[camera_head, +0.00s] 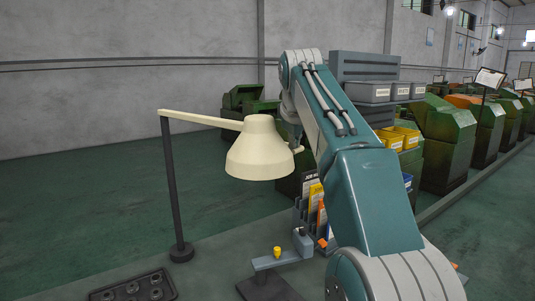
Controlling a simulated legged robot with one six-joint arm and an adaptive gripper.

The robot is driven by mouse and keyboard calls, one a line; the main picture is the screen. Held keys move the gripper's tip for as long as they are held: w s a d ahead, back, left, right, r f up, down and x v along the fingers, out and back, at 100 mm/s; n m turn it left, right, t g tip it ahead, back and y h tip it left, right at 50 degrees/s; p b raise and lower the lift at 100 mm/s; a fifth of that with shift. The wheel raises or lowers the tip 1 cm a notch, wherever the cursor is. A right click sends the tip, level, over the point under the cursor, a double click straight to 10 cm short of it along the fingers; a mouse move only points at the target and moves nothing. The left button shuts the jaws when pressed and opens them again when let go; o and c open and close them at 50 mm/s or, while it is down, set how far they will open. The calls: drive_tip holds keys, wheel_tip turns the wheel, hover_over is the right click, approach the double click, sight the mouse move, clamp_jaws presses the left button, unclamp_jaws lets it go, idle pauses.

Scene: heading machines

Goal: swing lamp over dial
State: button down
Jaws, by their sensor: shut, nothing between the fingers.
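A cream lamp shade (258,150) hangs from a cream horizontal arm (200,119) on a dark upright post (173,190) with a round foot. A small cream knob (298,149) sticks out at the shade's right side. My gripper (295,138) shows only as a small dark part beside the shade's right edge, close to the knob. It looks shut and empty; I cannot tell whether it touches the knob. Below and right of the shade stands a grey bench fixture (278,260) with a yellow knob (277,252). I cannot make out a dial face on it.
A dark tray with round sockets (133,289) lies at the bench's front left. Upright coloured folders (315,205) stand behind the fixture. Grey bins (368,92) and yellow bins (400,137) sit on a rack behind my arm. Green machines (447,135) line the right.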

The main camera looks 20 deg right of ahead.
drive_tip(key=d+v, duration=0.1)
drive_tip(key=v, duration=0.5)
drive_tip(key=shift+w+r+n, duration=0.25)
drive_tip(key=shift+r+n, duration=0.05)
drive_tip(key=shift+r, duration=0.15)
idle(0.4)
drive_tip(key=shift+s+a, duration=0.1)
drive_tip(key=shift+m+y, duration=0.3)
drive_tip(key=shift+m, duration=0.6)
drive_tip(key=s+a+f, duration=0.1)
drive_tip(key=s, duration=0.1)
drive_tip(key=s+a+f, duration=0.1)
drive_tip(key=s, duration=0.1)
drive_tip(key=s+a+f, duration=0.1)
drive_tip(key=shift+s+a+f, duration=0.15)
drive_tip(key=shift+s+a, duration=0.25)
drive_tip(key=s+a+f+m, duration=0.2)
drive_tip(key=s+a+f, duration=0.1)
drive_tip(key=s+f, duration=0.8)
drive_tip(key=s+a+f+m+g+y, duration=0.1)
drive_tip(key=s+a+f+m, duration=0.1)
drive_tip(key=s+f, duration=1)
wheel_tip(320, 180, down, 6)
drive_tip(key=shift+s+a+f, duration=0.2)
drive_tip(key=shift+s+a, duration=0.1)
drive_tip(key=shift+a, duration=0.3)
